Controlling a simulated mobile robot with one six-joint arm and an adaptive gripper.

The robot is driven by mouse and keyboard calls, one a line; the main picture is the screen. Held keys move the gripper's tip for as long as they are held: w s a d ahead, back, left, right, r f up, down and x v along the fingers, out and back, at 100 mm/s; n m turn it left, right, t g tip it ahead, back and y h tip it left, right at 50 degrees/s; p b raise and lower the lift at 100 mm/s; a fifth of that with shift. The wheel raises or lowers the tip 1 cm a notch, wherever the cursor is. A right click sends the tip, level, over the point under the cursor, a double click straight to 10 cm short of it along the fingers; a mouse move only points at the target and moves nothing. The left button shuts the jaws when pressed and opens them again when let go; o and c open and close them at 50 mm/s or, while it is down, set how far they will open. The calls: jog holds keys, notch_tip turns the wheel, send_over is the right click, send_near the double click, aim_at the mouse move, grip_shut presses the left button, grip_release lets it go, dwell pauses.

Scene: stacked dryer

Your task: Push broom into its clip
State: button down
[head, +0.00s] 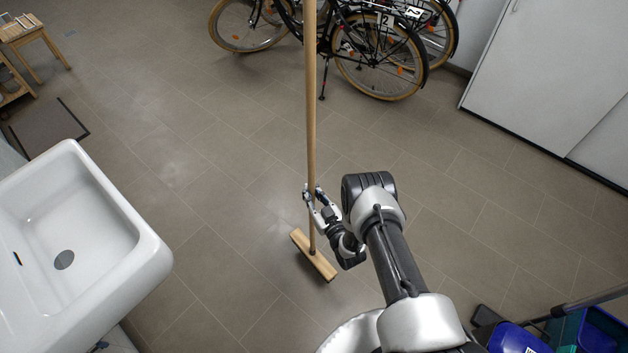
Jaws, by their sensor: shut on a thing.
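The broom (311,110) has a long wooden handle that runs up out of the top of the head view. Its wooden head (314,256) is low in the picture, over the tiled floor; I cannot tell whether it touches the floor. My gripper (315,204) is shut on the lower part of the broom handle, a little above the broom head. The handle looks nearly upright. The clip is not in view, and the upper end of the handle is cut off.
A white sink (70,250) stands at the left. Bicycles (380,55) are parked at the top, behind the handle. White cabinets (560,75) are at the upper right. Blue and green bins (590,330) are at the lower right. A mat (48,132) and wooden stool (35,35) are upper left. The middle floor is clear.

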jog(key=shift+w+r, duration=0.1)
dwell(0.3)
notch_tip(320, 180, down, 5)
jog(key=b, duration=0.4)
dwell(1.4)
jog(key=shift+f, duration=1.6)
jog(key=c, duration=1.4)
grip_release()
